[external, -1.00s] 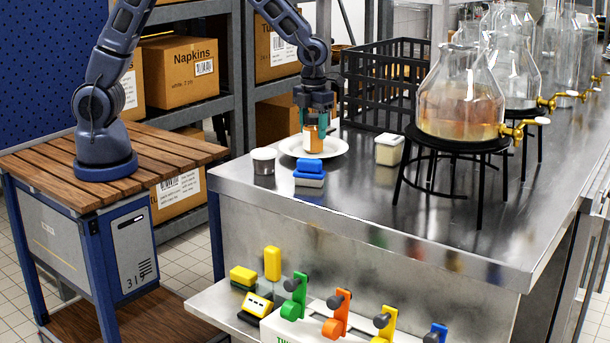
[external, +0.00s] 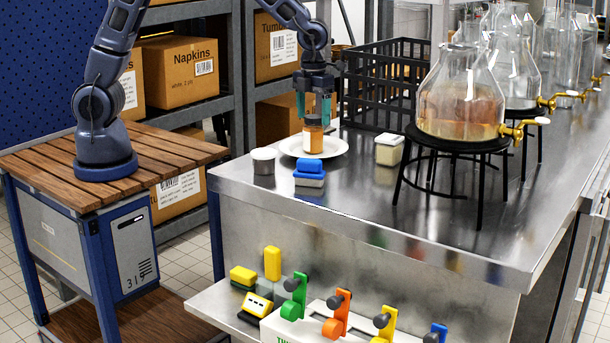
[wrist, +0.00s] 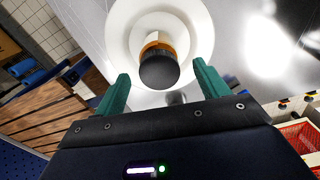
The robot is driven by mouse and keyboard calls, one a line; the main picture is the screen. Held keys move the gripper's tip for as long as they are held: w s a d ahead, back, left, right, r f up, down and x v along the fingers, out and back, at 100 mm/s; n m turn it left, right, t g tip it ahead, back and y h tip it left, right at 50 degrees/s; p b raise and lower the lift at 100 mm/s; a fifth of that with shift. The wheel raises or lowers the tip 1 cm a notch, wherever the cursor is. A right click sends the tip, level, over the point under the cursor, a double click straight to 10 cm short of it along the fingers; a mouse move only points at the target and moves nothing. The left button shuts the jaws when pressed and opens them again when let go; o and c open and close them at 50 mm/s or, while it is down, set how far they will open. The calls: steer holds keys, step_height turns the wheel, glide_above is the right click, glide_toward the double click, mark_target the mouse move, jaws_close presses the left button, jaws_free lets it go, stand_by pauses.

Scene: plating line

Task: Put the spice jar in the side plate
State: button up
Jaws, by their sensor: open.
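The spice jar (external: 313,137), orange-brown with a pale label, stands upright on the white side plate (external: 335,149) on the steel counter. In the wrist view the jar (wrist: 158,66) shows its dark round lid, with the plate (wrist: 200,38) around it. My gripper (external: 315,108) is open just above the jar, its teal fingers apart. In the wrist view the fingers of my gripper (wrist: 160,80) stand wide on either side of the lid, clear of it.
A white-lidded jar (external: 264,161) and a blue-topped container (external: 310,173) stand in front of the plate. A cream-coloured jar (external: 389,150) stands to its right. A black crate (external: 377,85) is behind, and glass dispensers (external: 461,95) on black stands fill the right.

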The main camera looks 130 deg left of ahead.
step_height(320, 180, up, 8)
steer(key=shift+f, duration=0.1)
steer(key=shift+d, duration=0.1)
steer(key=s+d+r+n+t, duration=0.1)
steer(key=s+d+r+n, duration=0.25)
steer(key=d, duration=0.35)
steer(key=s+d+r+n, duration=0.2)
steer(key=d+r+n, duration=0.15)
steer(key=d, duration=0.35)
steer(key=s+d+r+n+t, duration=0.1)
steer(key=s+d+r+n, duration=0.15)
steer(key=d+r, duration=0.35)
steer(key=s+d+n+t, duration=0.1)
steer(key=s+d+n, duration=0.4)
steer(key=s+d, duration=0.2)
steer(key=s+d+n+t, duration=0.1)
steer(key=s+d+n, duration=0.4)
steer(key=s, duration=0.6)
steer(key=shift+s+d+f+t, duration=0.25)
steer(key=shift+s+d+t, duration=0.05)
steer(key=shift+d, duration=0.75)
